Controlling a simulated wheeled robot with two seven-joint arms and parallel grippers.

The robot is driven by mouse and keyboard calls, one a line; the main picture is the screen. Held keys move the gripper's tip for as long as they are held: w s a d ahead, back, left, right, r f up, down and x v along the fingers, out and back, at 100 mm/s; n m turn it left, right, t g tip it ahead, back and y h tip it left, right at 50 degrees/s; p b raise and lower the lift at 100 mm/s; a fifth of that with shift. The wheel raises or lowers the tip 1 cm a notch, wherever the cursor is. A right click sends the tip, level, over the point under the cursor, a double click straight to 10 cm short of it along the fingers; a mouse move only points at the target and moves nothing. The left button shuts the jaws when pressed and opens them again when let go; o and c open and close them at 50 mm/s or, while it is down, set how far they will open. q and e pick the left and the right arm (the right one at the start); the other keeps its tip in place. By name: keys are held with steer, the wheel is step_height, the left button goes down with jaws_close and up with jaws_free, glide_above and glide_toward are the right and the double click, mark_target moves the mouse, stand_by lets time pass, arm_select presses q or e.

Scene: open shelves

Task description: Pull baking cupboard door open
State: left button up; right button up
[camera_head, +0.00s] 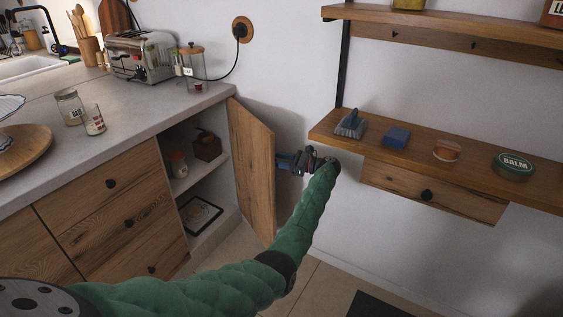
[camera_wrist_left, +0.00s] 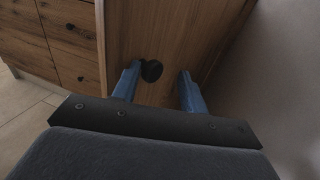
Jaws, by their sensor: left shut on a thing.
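The baking cupboard door (camera_head: 252,165), a wood panel hinged at the cabinet's right end, stands swung well open, showing the cupboard interior (camera_head: 205,180). My left gripper (camera_head: 281,161) is at the door's outer face, on its right side. In the left wrist view the blue fingers (camera_wrist_left: 160,82) are on either side of the round black door knob (camera_wrist_left: 151,70), with the left finger close against it. The gripper is shut on the knob. The door face (camera_wrist_left: 165,40) also fills the middle of that view. My right gripper does not show.
Inside the cupboard are a jar (camera_head: 178,164), a dark wooden box (camera_head: 207,146) and a framed tray (camera_head: 200,215). A wooden wall shelf (camera_head: 470,168) with small items and a drawer (camera_head: 430,190) juts out right of my arm. Drawers (camera_head: 115,185) are left of the cupboard.

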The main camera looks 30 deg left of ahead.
arm_select(q)
steer(key=shift+w+a+r, duration=0.1)
steer(key=shift+a+r, duration=0.4)
steer(key=shift+a, duration=0.25)
steer(key=o, duration=1.4)
steer(key=shift+a+f, duration=0.25)
steer(key=shift+a, duration=0.15)
steer(key=shift+d, duration=0.1)
steer(key=shift+c, duration=0.7)
steer(key=shift+d, duration=0.1)
steer(key=shift+c, duration=0.5)
steer(key=shift+c, duration=0.3)
steer(key=shift+d, duration=0.2)
steer(key=shift+c, duration=0.2)
